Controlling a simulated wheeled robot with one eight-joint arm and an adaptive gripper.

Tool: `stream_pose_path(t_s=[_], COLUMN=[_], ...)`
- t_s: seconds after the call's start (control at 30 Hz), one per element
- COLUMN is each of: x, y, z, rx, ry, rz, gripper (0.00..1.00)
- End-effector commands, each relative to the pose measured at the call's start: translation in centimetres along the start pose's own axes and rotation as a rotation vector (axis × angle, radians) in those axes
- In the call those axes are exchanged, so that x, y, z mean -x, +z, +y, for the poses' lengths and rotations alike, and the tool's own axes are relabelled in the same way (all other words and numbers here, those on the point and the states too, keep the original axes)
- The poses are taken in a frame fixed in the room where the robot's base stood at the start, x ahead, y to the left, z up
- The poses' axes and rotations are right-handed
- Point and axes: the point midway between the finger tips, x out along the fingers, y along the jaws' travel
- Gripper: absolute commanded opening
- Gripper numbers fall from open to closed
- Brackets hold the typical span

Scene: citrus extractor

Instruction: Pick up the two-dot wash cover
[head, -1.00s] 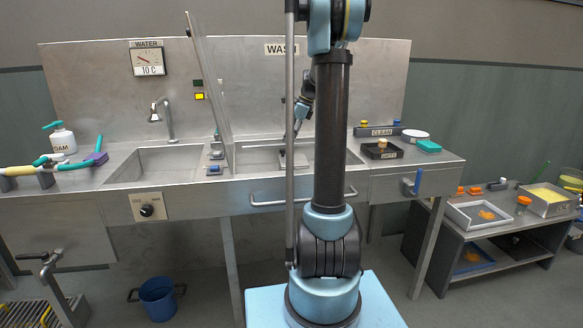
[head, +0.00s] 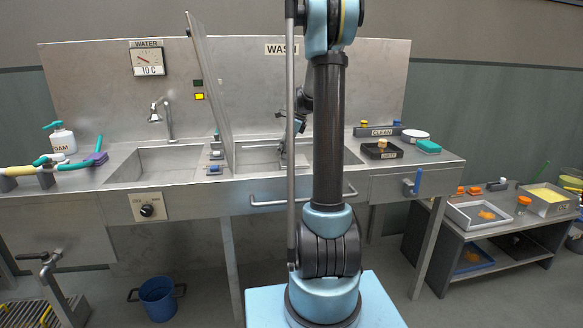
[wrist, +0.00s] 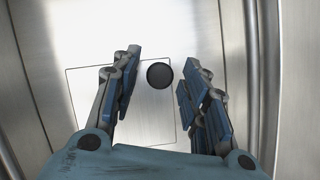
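A thin square outline of a pale metal plate (wrist: 95,100) lies below my gripper in the wrist view. A round black knob-like piece (wrist: 160,75) shows near its upper right. The plate may be the wash cover, but I see no dots on it and cannot confirm which cover it is. My gripper (wrist: 158,88) is open, with a blue-padded finger on each side of the black piece and nothing clearly held between them.
The wash basin (head: 250,158) has a metal divider panel (head: 208,80) on its left and a front rail (head: 270,202). A dark tray (head: 372,152), a green block (head: 428,146) and a white dish (head: 415,135) stand on the right counter.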

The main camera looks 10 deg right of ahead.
Motion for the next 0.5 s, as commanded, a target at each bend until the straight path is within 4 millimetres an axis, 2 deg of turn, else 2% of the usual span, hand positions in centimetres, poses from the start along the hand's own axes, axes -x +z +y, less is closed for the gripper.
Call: stream_pose_path(t_s=[0.03, 0.13, 0.5], x=[0.01, 0.02, 0.1], y=[0.0, 0.0, 0.03], z=[0.0, 0.0, 0.01], rx=[0.0, 0.0, 0.0], ry=[0.0, 0.0, 0.0], rz=[0.0, 0.0, 0.0], gripper=[0.23, 0.0, 0.0])
